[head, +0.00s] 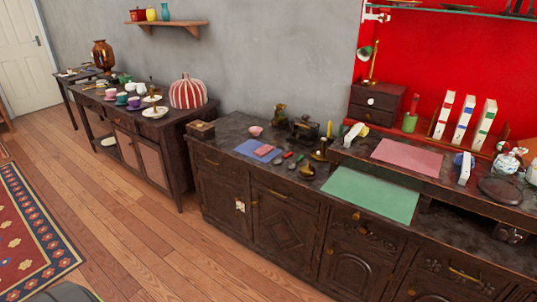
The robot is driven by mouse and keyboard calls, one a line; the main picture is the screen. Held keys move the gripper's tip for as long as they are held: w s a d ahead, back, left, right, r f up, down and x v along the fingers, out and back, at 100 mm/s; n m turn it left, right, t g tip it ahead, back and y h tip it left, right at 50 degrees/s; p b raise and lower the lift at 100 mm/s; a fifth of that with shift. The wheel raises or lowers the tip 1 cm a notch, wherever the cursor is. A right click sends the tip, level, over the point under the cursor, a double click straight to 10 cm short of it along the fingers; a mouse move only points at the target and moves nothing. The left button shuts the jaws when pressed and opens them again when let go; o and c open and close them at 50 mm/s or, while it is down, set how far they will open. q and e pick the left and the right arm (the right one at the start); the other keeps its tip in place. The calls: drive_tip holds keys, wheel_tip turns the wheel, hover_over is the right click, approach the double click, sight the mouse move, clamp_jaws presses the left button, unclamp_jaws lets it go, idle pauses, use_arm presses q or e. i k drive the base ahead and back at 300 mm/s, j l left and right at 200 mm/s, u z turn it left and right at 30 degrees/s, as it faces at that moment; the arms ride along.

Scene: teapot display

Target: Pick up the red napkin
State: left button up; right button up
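A small folded pinkish-red cloth (264,150), which looks like the red napkin, lies on a blue mat (246,147) on the dark cabinet top in the middle of the head view. A larger flat pinkish-red sheet (407,157) lies on the raised part of the counter at the right. Neither of my grippers shows in this view.
Close to the cloth are a pink bowl (256,131), a wooden box (201,130) and several small dark objects. A green mat (371,194) lies to the right. The wooden floor (150,235) before the cabinets is clear, with a patterned rug (35,235) at left.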

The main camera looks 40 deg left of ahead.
sight(266, 149)
drive_tip(key=i+j, duration=0.2)
drive_tip(key=j, duration=0.15)
drive_tip(key=i+j, duration=0.15)
drive_tip(key=j, duration=0.15)
drive_tip(key=i+j, duration=0.2)
drive_tip(key=j, duration=0.15)
drive_tip(key=i+j, duration=0.15)
drive_tip(key=j, duration=0.2)
